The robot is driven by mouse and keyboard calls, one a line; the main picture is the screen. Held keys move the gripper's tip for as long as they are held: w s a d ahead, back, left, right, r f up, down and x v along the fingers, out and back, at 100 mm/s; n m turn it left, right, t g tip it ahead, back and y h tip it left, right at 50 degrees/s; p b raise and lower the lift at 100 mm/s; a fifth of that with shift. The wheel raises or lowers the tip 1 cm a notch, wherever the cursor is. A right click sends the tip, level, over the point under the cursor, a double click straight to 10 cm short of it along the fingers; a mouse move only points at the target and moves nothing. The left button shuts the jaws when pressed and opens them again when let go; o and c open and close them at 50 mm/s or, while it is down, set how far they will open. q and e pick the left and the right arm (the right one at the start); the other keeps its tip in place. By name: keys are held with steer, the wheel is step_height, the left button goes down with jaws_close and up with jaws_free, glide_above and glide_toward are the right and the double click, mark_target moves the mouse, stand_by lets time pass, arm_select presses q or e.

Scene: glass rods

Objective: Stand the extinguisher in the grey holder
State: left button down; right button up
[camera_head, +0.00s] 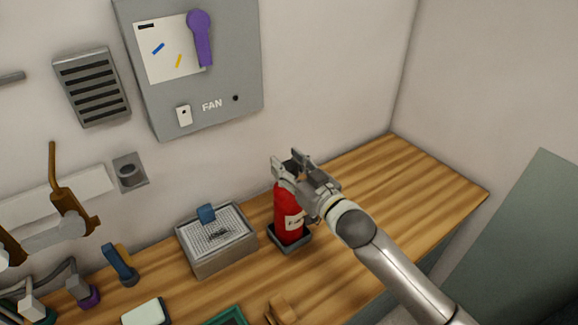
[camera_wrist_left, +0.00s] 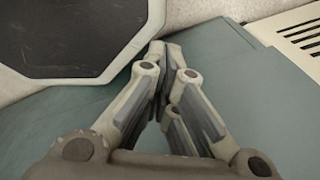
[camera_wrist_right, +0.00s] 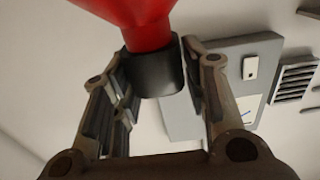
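The red extinguisher (camera_head: 288,212) stands upright in the small dark grey holder (camera_head: 291,240) on the wooden bench; its base is inside the holder's rim. My right gripper (camera_head: 287,161) is at its top, coming in from the right. In the right wrist view, the extinguisher's black neck (camera_wrist_right: 155,75) fills the space between the fingertips of my right gripper (camera_wrist_right: 156,60), which looks shut on it. My left gripper (camera_wrist_left: 166,55) is shut and empty in the left wrist view, away from the extinguisher; I do not make it out in the head view.
A grey box with a mesh top (camera_head: 217,240) and a blue knob stands left of the holder. A fan panel (camera_head: 200,75) hangs on the wall behind. Several small items crowd the bench's left and front. The bench's right end (camera_head: 405,180) is clear.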

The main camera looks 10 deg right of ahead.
mark_target(294, 172)
steer(key=shift+s+f, duration=0.1)
steer(key=shift+f, duration=0.35)
steer(key=shift+r+p+v, duration=0.2)
steer(key=shift+p+v, duration=0.45)
steer(key=shift+v, duration=0.75)
steer(key=p+v, duration=0.2)
steer(key=v, duration=0.6)
